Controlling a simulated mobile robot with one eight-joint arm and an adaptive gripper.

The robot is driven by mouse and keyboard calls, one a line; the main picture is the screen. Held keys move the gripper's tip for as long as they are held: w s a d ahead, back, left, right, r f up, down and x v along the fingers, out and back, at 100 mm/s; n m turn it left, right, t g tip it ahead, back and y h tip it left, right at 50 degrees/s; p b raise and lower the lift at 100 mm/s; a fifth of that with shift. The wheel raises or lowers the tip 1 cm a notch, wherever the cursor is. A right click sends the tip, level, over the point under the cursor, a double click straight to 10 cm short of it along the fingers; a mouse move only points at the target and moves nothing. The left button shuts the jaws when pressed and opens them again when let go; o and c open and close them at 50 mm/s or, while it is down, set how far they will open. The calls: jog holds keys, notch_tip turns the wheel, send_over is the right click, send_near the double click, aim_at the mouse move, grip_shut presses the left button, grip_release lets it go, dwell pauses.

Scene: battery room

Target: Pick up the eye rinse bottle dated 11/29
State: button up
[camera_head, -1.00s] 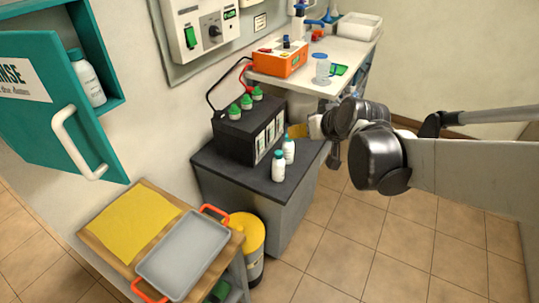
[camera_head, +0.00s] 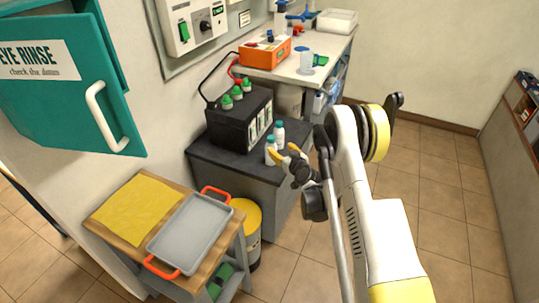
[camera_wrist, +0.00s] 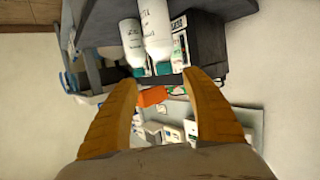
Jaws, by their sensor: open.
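Two white bottles with teal caps stand upright on the dark cabinet top, a nearer bottle (camera_head: 270,152) and a farther bottle (camera_head: 279,133). My gripper (camera_head: 287,150) is open, its yellow fingers just right of the nearer bottle. In the wrist view, which is upside down, the left bottle (camera_wrist: 132,42) and right bottle (camera_wrist: 155,28) appear beyond the fingertips of my gripper (camera_wrist: 160,77). Nothing is between the fingers. The labels carry small print, and no date is legible. The teal wall cabinet marked EYE RINSE (camera_head: 65,90) has its door open; its inside is mostly hidden.
A black battery (camera_head: 238,128) with green caps stands close behind the bottles. An orange device (camera_head: 265,52) sits on the white bench. A grey tray (camera_head: 190,232) and yellow cloth (camera_head: 137,210) lie on a wooden cart. A yellow-lidded bin (camera_head: 246,218) stands beside it. Floor at right is clear.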

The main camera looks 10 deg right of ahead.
aim_at(272, 143)
jog(key=b+x, duration=0.1)
jog(key=x, duration=0.3)
jog(key=shift+w+f, duration=0.2)
jog(key=b+x, duration=0.2)
jog(key=x, duration=0.1)
jog(key=b+x, duration=0.1)
jog(key=x, duration=0.1)
jog(key=shift+a+r, duration=0.15)
jog(key=shift+a, duration=0.25)
jog(key=shift+w, duration=0.4)
grip_shut()
